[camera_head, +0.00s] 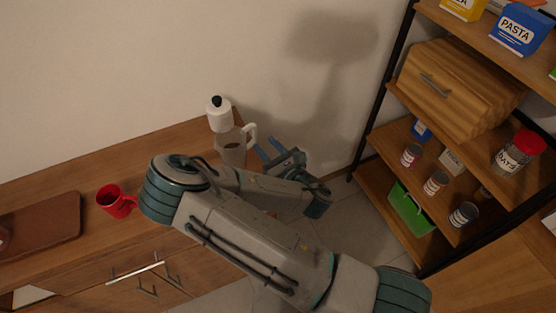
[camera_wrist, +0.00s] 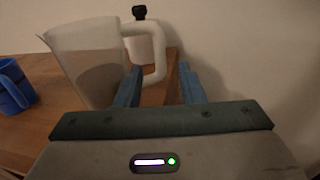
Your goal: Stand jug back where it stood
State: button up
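The translucent jug (camera_head: 232,153) with a white handle is near the right end of the wooden counter. It looks upright in the head view; my arm hides its base. In the wrist view the jug (camera_wrist: 88,62) fills the left, with darker contents low inside. My gripper (camera_head: 268,148) is just right of the handle, fingers spread. In the wrist view the handle's outer bar shows between and beyond the fingertips of my gripper (camera_wrist: 161,68). The fingers are not closed on it; I cannot tell whether the left finger touches it.
A white bottle (camera_head: 219,117) with a black cap stands behind the jug. A red mug (camera_head: 116,201) and brown board (camera_head: 42,222) are to the left. A blue mug (camera_wrist: 14,88) shows in the wrist view. A shelf (camera_head: 385,187) with jars stands right, beyond open floor.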

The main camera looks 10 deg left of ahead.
jog(key=shift+p+v, duration=1.3)
jog(key=shift+v, duration=1.3)
jog(key=shift+s, duration=0.1)
